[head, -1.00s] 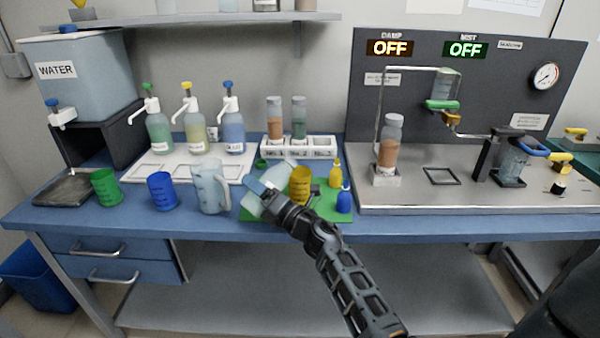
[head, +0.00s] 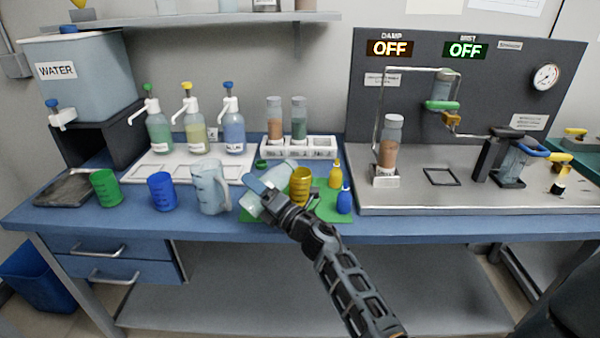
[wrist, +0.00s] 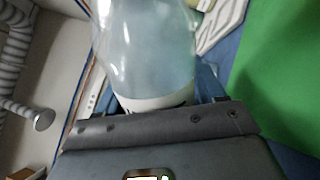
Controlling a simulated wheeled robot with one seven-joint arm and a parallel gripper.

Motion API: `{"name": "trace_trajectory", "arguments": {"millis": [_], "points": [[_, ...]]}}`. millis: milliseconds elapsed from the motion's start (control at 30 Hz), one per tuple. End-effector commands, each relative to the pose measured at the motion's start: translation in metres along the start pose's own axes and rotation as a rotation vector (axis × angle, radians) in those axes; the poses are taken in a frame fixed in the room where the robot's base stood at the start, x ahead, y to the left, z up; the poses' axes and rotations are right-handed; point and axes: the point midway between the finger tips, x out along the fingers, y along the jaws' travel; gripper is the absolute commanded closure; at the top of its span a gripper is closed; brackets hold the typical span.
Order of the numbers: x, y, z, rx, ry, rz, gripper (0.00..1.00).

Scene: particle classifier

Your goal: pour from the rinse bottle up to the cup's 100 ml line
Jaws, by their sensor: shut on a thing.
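The rinse bottle (head: 275,196) is a pale, translucent bottle, held tilted over the green mat. My gripper (head: 266,192) is shut on it. In the wrist view the clear bottle body (wrist: 150,45) stands beyond the jaws, with a white band near them. The yellow cup (head: 301,180) stands upright just right of the bottle, partly behind my gripper. The cup's marks and the level inside it are too small to read. I cannot tell whether liquid is flowing from the bottle.
A clear pitcher (head: 210,187), a blue cup (head: 162,191) and a green cup (head: 105,187) stand left of the mat (head: 328,207). Small yellow (head: 335,175) and blue (head: 344,199) bottles stand at its right. A white rack (head: 315,147) is behind.

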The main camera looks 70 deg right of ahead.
Motion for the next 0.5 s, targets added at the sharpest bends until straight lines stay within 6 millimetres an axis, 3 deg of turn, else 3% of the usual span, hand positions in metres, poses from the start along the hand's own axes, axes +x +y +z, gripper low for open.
{"name": "trace_trajectory", "arguments": {"millis": [500], "points": [[0.0015, 0.0060, 0.0014, 0.040, -0.009, 0.002, 0.77]]}}
